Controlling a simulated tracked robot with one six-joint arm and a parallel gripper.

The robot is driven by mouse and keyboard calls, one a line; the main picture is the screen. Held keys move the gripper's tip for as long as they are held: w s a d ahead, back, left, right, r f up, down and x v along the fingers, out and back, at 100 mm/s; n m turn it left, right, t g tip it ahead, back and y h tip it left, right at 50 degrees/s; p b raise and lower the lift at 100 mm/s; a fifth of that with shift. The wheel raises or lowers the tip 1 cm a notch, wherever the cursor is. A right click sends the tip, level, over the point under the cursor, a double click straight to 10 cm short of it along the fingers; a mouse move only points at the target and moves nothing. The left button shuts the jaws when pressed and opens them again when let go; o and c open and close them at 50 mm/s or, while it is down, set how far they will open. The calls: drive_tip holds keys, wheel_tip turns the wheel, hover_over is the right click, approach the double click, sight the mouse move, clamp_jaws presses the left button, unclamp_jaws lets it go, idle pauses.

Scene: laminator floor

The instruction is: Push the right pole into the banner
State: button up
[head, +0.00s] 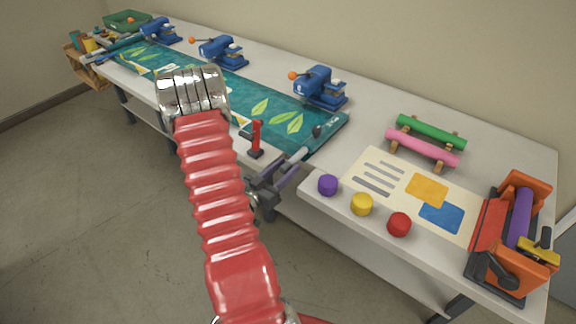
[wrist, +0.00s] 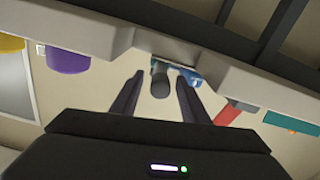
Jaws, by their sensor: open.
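The teal banner (head: 285,115) with green leaves lies along the long table. Its right end is near the middle of the head view. A dark, round pole end (head: 317,131) shows at that right end; most of the pole is hidden. My gripper (head: 297,160) is at the table's front edge, just in front of the pole end. In the wrist view my gripper (wrist: 157,82) is open and empty. The dark grey pole end (wrist: 160,80) appears between its two fingers, with clear gaps on both sides. I cannot tell how far beyond the fingertips it is.
A red upright tool (head: 256,138) stands left of my gripper. Purple (head: 328,185), yellow (head: 362,204) and red (head: 399,224) pieces stand to the right near the edge. Blue presses (head: 320,87) stand behind the banner. An orange roller machine (head: 515,235) is at the far right.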

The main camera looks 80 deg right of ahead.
drive_tip(key=shift+x, duration=0.75)
clamp_jaws()
